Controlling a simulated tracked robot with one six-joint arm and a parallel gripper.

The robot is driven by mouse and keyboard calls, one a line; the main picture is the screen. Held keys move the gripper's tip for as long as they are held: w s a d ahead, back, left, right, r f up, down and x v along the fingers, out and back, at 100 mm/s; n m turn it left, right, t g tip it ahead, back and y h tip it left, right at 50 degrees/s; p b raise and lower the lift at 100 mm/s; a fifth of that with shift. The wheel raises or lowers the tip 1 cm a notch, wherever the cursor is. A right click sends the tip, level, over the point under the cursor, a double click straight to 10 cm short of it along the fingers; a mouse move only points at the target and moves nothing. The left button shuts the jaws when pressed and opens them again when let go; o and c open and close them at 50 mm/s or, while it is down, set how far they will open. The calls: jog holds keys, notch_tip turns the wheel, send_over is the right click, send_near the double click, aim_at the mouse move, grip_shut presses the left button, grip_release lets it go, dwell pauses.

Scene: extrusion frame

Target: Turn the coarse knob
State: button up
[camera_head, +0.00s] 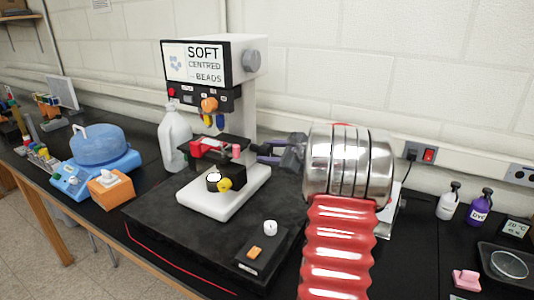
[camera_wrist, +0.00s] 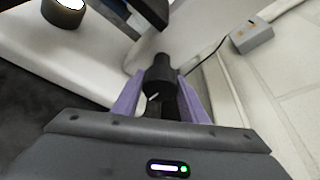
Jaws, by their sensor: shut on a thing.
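The coarse knob (camera_wrist: 160,82) is a black cylinder with a white mark, on the side of the white microscope (camera_head: 243,128). In the wrist view the purple fingers of my gripper (camera_wrist: 160,98) lie on both sides of the knob and are shut on it.
The microscope stands on a dark slab (camera_head: 150,212) with a small control box (camera_head: 262,254) at its front. A white jug (camera_head: 174,138) stands behind left. A blue-lidded device (camera_head: 98,150) and tissue box (camera_head: 110,190) are further left. Bottles (camera_head: 479,207) stand at right.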

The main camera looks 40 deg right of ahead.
jog(key=shift+f, duration=0.25)
jog(key=o, duration=1)
jog(key=shift+r, duration=0.15)
jog(key=v, duration=1.4)
